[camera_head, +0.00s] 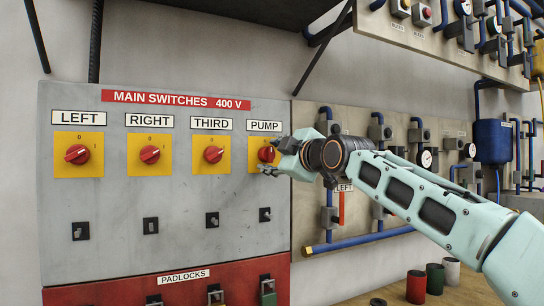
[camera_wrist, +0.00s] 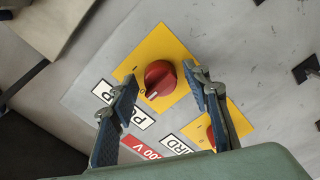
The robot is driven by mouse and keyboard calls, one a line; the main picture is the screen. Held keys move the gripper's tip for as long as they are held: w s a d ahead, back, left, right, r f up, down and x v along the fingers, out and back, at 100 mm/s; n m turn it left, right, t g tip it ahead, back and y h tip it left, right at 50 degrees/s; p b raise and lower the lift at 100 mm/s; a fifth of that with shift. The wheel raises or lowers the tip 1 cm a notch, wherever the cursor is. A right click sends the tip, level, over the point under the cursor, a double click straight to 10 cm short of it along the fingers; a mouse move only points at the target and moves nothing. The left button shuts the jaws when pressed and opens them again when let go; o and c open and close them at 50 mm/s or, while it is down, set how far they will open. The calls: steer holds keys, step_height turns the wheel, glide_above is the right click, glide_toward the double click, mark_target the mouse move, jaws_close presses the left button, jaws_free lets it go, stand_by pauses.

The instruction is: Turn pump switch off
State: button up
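The pump switch is a red rotary knob (camera_head: 266,154) on a yellow plate under the PUMP label (camera_head: 264,126), at the right of the grey panel. In the wrist view the knob (camera_wrist: 160,78) shows in full, with a white mark at its lower edge, roughly towards the small 0 on the plate. My gripper (camera_head: 276,160) is close in front of the pump switch in the head view and partly covers its plate. In the wrist view my gripper (camera_wrist: 162,76) is open, its two fingers apart on either side of the knob. Contact with the knob is not visible.
The LEFT (camera_head: 77,154), RIGHT (camera_head: 149,154) and THIRD (camera_head: 213,154) switches stand in a row to the left. Small black toggles sit below them. A red padlock panel (camera_head: 190,292) is underneath. A board with blue pipes and gauges (camera_head: 424,158) lies right, behind my arm.

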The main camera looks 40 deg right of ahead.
steer(key=shift+s, duration=0.1)
steer(key=v, duration=1.1)
steer(key=shift+s, duration=0.35)
steer(key=shift+a+r, duration=0.1)
steer(key=shift+a, duration=0.05)
